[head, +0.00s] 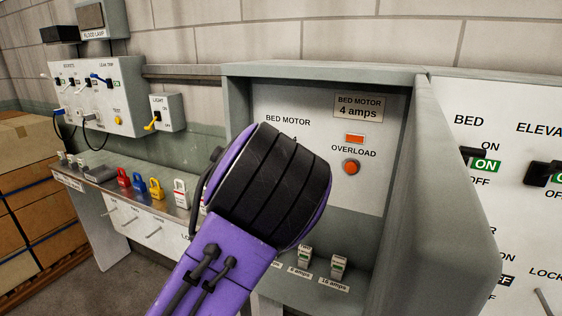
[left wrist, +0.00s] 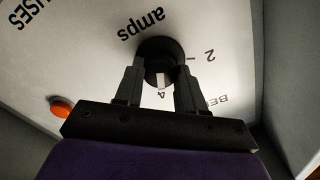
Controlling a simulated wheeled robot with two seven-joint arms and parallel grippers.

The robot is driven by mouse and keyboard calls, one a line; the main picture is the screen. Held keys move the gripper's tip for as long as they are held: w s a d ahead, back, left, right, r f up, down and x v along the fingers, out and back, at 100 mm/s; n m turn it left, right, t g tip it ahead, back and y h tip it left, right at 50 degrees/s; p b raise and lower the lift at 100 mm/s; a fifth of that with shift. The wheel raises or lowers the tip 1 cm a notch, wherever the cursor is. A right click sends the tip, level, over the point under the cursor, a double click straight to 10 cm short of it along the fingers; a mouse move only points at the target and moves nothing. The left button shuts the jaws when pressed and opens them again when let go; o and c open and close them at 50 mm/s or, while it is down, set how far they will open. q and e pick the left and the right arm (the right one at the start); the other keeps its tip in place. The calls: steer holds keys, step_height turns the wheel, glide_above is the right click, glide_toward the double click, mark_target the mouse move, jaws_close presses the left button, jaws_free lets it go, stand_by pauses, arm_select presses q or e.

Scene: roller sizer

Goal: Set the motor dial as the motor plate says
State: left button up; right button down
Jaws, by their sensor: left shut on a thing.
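The motor plate (head: 357,106) reads "BED MOTOR 4 amps" on the panel. The black motor dial (left wrist: 160,50) shows in the left wrist view, where the scale is upside down. Its white pointer mark is in line with the "4", with "2" off to one side. My left gripper (left wrist: 160,70) is shut on the dial, one finger on each side. In the head view my purple and black left arm hides the dial and the fingers; only the top of a "4" shows above the wrist. My right gripper is not in view.
An orange overload button (head: 351,167) is up and right of the dial. The deep grey hood side (head: 440,190) stands right of my wrist. Fuses (head: 338,266) with amp labels stand below. Coloured padlocks (head: 156,189) line the shelf at left.

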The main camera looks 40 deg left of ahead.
arm_select(q)
steer(key=o, duration=1.1)
steer(key=shift+c, duration=0.2)
steer(key=b+v, duration=0.2)
steer(key=v, duration=0.5)
steer(key=shift+s, duration=0.3)
